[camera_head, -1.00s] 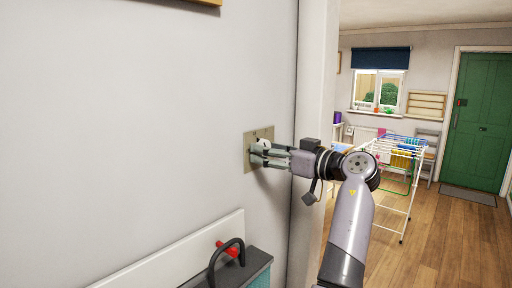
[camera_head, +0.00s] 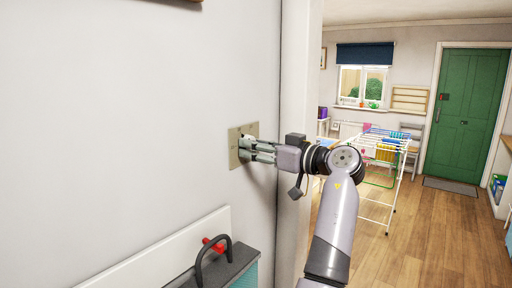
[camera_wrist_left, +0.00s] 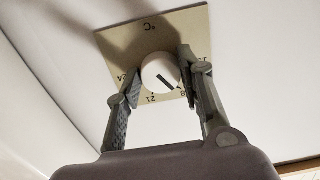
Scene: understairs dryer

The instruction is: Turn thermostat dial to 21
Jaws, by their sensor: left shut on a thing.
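The white round thermostat dial (camera_wrist_left: 158,72) sits on a beige square plate (camera_head: 234,157) on the wall. In the left wrist view the plate carries a °C mark and numbers, with 24, 21 and 18 partly readable. The dark pointer line on the dial slants to the lower right, close to the 18 and away from the 21. My left gripper (camera_head: 249,150) is at the plate, its two fingers on either side of the dial, shut on it; it also shows in the left wrist view (camera_wrist_left: 158,80). The fingers hide part of the markings. My right gripper is out of view.
Below the plate are a red item (camera_head: 213,244) and a dark-topped unit with a black handle (camera_head: 212,262). A door frame (camera_head: 298,80) stands right of the plate. Beyond are a drying rack (camera_head: 385,150), open wooden floor and a green door (camera_head: 468,115).

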